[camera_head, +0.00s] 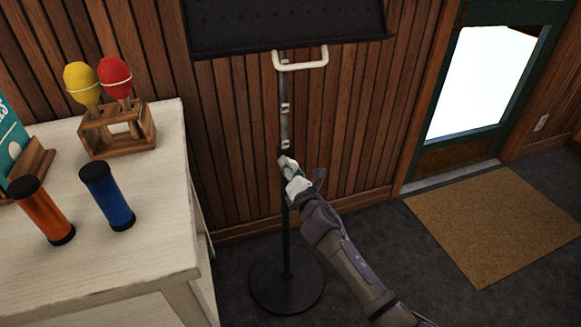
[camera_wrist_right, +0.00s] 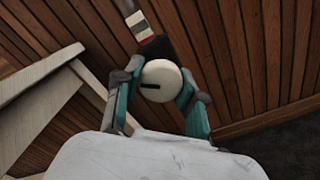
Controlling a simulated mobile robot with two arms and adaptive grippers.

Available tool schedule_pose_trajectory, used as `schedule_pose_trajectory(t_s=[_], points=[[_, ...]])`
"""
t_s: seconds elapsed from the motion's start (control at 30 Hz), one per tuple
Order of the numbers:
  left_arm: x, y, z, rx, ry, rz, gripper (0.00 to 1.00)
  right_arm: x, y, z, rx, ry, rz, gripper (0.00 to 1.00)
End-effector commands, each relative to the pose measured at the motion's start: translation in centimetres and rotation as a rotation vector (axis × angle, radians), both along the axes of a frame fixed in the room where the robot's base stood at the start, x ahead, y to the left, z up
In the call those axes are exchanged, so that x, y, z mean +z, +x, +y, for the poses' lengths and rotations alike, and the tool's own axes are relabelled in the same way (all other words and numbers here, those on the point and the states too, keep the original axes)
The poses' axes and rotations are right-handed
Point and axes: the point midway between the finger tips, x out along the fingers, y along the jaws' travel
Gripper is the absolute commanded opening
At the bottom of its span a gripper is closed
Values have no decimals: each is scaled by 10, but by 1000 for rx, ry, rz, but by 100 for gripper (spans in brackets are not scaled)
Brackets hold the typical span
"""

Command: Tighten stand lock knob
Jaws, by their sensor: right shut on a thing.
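The stand (camera_head: 287,230) is a black pole on a round base (camera_head: 287,283), upright in front of the wood wall, with a black tray (camera_head: 285,22) at its top. A white handle (camera_head: 301,62) hangs below the tray. My right gripper (camera_head: 288,168) is at the pole, about halfway up. In the right wrist view, the fingers of my right gripper (camera_wrist_right: 160,92) are on both sides of the round white lock knob (camera_wrist_right: 161,80), which has a dark slot, and are shut on it. In the head view the gripper hides the knob. My left gripper is not in view.
A white cabinet (camera_head: 150,230) stands at the left, close to the stand. On it are a wooden rack (camera_head: 117,133) with yellow and red maracas, and orange and blue shakers. A doormat (camera_head: 495,225) lies by the door at the right. The floor between is clear.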

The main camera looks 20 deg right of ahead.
Motion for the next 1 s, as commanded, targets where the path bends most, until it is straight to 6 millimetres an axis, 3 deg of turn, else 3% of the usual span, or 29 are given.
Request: schedule_pose_trajectory(t_s=[0.6, 1.0], points=[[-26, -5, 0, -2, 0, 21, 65, 1, 0, 1, -1, 583, 23, 5], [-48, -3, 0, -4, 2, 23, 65, 0, -1, 0, -3, 857, 32, 5]])
